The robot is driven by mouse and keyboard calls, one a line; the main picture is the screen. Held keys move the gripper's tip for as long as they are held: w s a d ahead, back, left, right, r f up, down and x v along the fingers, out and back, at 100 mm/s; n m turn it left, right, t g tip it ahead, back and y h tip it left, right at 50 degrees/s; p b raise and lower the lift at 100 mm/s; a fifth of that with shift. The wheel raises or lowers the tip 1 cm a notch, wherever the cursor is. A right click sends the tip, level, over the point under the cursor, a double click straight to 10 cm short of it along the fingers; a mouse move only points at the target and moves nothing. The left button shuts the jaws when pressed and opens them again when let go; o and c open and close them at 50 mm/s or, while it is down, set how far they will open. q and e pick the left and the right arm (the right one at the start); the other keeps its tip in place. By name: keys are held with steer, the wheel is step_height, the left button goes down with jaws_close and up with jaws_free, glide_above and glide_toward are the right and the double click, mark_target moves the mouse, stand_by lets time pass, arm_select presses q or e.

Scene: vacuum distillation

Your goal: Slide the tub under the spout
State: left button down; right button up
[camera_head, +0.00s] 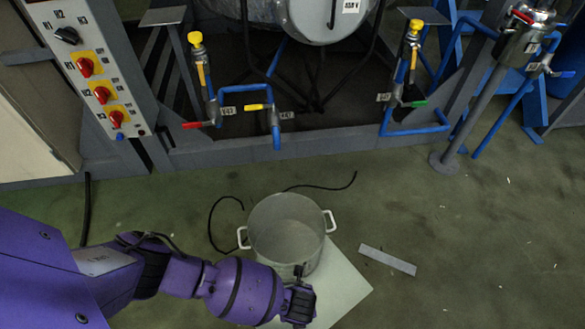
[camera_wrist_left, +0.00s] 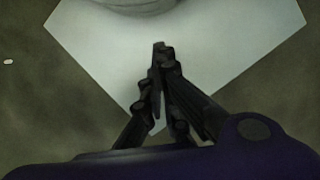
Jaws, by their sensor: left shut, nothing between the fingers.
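The tub (camera_head: 287,235) is a grey metal pot with two white side handles. It stands upright on a pale square sheet (camera_head: 345,282) on the floor, and it looks empty. Its lower edge shows at the top of the left wrist view (camera_wrist_left: 130,4). The spout (camera_head: 276,140) appears to be the blue pipe end below the yellow-handled valve, behind the tub and a little left of it. My left gripper (camera_head: 300,268) is shut and empty at the tub's near side; I cannot tell whether it touches. It also shows in the left wrist view (camera_wrist_left: 160,50). My right gripper is out of view.
A grey frame with valves (camera_head: 330,135) stands behind the tub. Black hoses (camera_head: 213,222) lie on the floor beside and behind it. A flat grey strip (camera_head: 388,260) lies to the right. A switch panel (camera_head: 90,75) is at the left. The floor at the right is mostly clear.

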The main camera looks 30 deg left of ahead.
arm_select(q)
steer(key=b+x, duration=0.2)
steer(key=x, duration=0.2)
steer(key=shift+w+d+f, duration=0.1)
steer(key=shift+d, duration=0.05)
steer(key=w+a, duration=0.1)
steer(key=w+a+r+b, duration=0.1)
steer(key=w, duration=0.1)
steer(key=shift+w+a, duration=0.1)
steer(key=shift+w, duration=0.1)
